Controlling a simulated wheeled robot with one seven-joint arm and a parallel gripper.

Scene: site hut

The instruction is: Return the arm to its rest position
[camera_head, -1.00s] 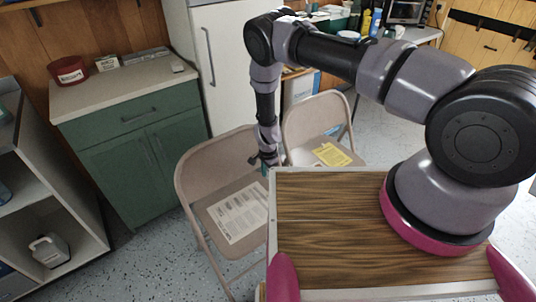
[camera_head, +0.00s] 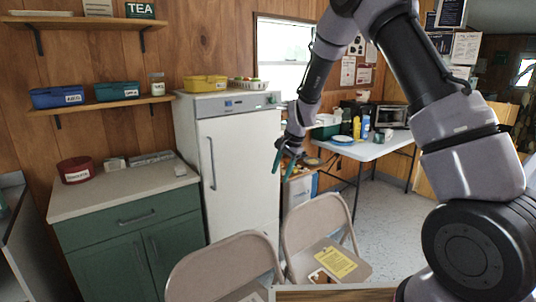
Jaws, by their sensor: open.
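My arm rises from the lower right, bends above the top edge of the view and comes down toward the middle. My gripper (camera_head: 284,160) is open at the arm's lower end, its teal fingers pointing down. Nothing shows between the fingers. It hangs in front of the right side of the white fridge (camera_head: 243,160), above the folding chairs. Whether it touches anything is not shown, but it appears clear.
Two folding chairs (camera_head: 222,268) stand close in front; a yellow sheet (camera_head: 336,262) lies on the right one. A green cabinet (camera_head: 135,245) is at left. A table (camera_head: 375,146) with bottles and a microwave (camera_head: 391,116) is behind. Open floor (camera_head: 395,235) lies at right.

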